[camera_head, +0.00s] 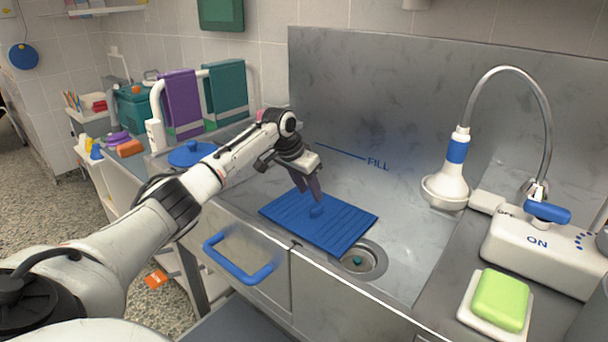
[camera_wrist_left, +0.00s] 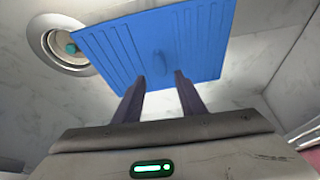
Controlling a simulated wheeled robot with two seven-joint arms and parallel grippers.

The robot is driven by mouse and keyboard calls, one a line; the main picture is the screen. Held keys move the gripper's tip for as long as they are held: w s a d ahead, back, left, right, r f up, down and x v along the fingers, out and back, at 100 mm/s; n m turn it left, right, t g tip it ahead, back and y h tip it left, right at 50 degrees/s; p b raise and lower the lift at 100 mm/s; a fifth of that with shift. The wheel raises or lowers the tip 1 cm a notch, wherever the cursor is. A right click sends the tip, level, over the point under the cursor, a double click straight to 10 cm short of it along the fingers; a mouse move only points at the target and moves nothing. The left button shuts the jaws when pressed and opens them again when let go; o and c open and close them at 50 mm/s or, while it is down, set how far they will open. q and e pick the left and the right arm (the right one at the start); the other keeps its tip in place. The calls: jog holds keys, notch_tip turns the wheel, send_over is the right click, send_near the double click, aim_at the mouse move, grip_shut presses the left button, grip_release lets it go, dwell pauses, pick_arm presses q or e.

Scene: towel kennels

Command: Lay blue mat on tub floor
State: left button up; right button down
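The blue ribbed mat (camera_head: 345,222) lies flat on the tub floor, beside the drain (camera_head: 362,260). A small blue grip tab (camera_head: 316,211) stands up from its middle. My left gripper (camera_head: 314,192) is over the mat, fingers pointing down, just above the tab. The left wrist view shows the two fingers (camera_wrist_left: 159,85) apart with nothing between them, and the tab (camera_wrist_left: 160,58) beyond their tips. There the mat (camera_wrist_left: 200,45) reaches the edge of the drain (camera_wrist_left: 62,45). My right gripper is not in view.
The steel tub (camera_head: 405,240) has a tall back wall marked FILL. A shower head (camera_head: 446,188) on a curved hose and a white tap block (camera_head: 545,250) stand at right. Green soap (camera_head: 501,299) sits on the front right ledge. A blue handle (camera_head: 240,270) sticks out from the front panel.

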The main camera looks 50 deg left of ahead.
pick_arm(q)
jog(key=v, duration=0.5)
jog(key=shift+f, duration=0.1)
